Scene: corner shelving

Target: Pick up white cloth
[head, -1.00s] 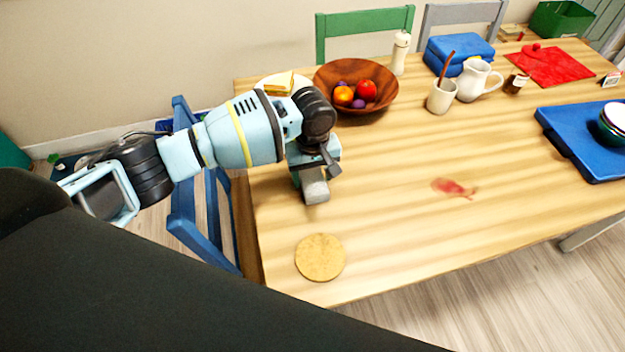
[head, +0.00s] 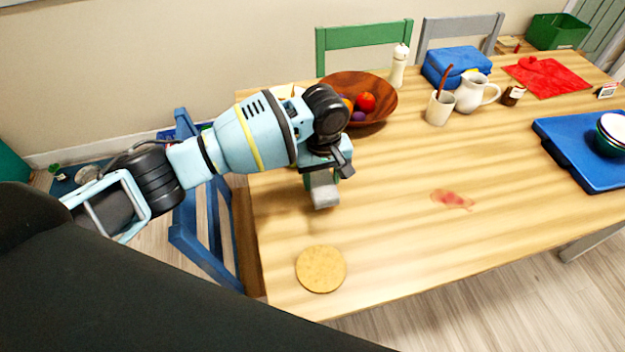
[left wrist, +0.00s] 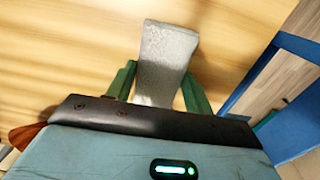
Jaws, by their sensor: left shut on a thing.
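My left gripper (head: 323,178) is shut on a white cloth (head: 323,194) over the table's left part. The cloth looks light grey and hangs below the fingers as a short folded strip. In the left wrist view the cloth (left wrist: 166,62) sits between the two green fingers (left wrist: 160,90), with its far end sticking out beyond them. I cannot tell exactly how far the cloth is above the wood. A red stain (head: 452,199) lies on the table to the right of the gripper. My right gripper is not in view.
A round cork mat (head: 321,269) lies near the front left. A wooden fruit bowl (head: 380,104), cup (head: 439,109) and jug (head: 471,95) stand behind. A blue tray (head: 570,135) is at right; a blue chair (head: 188,240) stands left.

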